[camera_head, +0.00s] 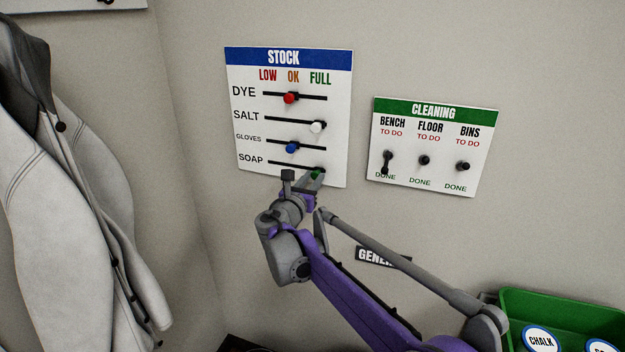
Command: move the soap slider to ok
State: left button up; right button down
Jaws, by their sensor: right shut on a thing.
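The STOCK board (240,130) hangs on the wall with slots for dye, salt, gloves and soap under the labels LOW, OK and FULL. The soap slider (317,175) is a green knob at the right end of the lowest slot, under FULL. My right gripper (315,178) is at this knob and shut on it; the gripper and arm hide part of the knob. The red dye knob (290,98) and blue gloves knob (292,147) sit near OK. The white salt knob (317,127) sits near FULL. My left gripper is not in view.
The CLEANING board (430,113) with several toggle switches hangs to the right. A pale coat (60,200) hangs at the left. A green bin (570,310) with round labels stands at the lower right. A partly hidden dark sign (372,256) is behind my right arm.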

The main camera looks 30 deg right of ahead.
dwell(0.3)
jog(key=w+a, duration=0.2)
jog(key=w+a+p, duration=0.1)
jog(key=w+a, duration=0.1)
jog(key=w, duration=0.1)
jog(key=shift+w+a, duration=0.25)
jog(key=shift+a, duration=0.1)
jog(key=shift+s, duration=0.1)
jog(key=shift+d, duration=0.1)
jog(key=c, duration=0.6)
grip_release()
jog(key=b+v, duration=0.1)
jog(key=v, duration=1)
